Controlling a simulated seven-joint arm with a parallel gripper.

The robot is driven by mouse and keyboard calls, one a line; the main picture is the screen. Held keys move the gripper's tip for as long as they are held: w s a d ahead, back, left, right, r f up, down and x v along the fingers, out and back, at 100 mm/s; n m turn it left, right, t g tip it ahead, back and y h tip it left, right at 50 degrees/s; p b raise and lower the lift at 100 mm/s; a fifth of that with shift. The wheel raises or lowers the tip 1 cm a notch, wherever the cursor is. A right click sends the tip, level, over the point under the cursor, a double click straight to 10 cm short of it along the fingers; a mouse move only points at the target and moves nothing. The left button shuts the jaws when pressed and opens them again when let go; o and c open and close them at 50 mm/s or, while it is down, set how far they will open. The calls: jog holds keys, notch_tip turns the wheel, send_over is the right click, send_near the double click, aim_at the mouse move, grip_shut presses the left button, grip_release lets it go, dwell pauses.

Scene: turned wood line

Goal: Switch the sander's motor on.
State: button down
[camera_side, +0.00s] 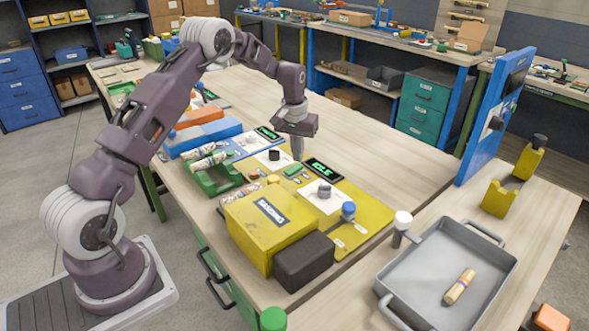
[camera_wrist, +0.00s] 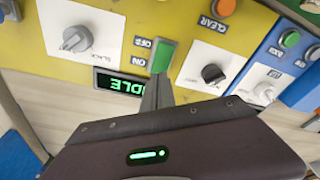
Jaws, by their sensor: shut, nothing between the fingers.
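ON is at the end nearer my fingers. A dark display (camera_wrist: 122,84) beside the switch appears to read IDLE in green. My gripper (camera_wrist: 157,80) is shut and empty. Its tips are right at the switch's near end in the wrist view; I cannot tell whether they touch. In the side view my gripper (camera_side: 298,157) points down there.
A grey SLACK dial (camera_wrist: 76,39), a black knob (camera_wrist: 213,74) and an orange CLEAR button (camera_wrist: 223,7) flank the switch. A blue panel (camera_wrist: 298,47) adjoins. A grey tray (camera_side: 420,285) with a wooden piece stands at front right. Bench behind the panel is clear.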

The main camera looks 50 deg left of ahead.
aim_at(298, 166)
jog(key=shift+f, duration=0.95)
dwell(0.5)
jog(key=shift+r, duration=3.5)
jog(key=s+d+r+m+t, duration=0.1)
jog(key=s+d+r+m, duration=0.1)
jog(key=s+d+r, duration=0.7)
jog(key=s+d+r+m+t, duration=0.1)
jog(key=s+d+r, duration=0.5)
jog(key=r, duration=0.4)
jog(key=s+d+f+m+t, duration=0.1)
jog(key=s+d, duration=0.2)
jog(key=s, duration=0.8)
jog(key=s+d+f+m+t, duration=0.1)
jog(key=s+d+m, duration=0.1)
jog(key=s, duration=0.9)
jog(key=shift+d+h, duration=0.4)
jog(key=shift+d, duration=0.15)
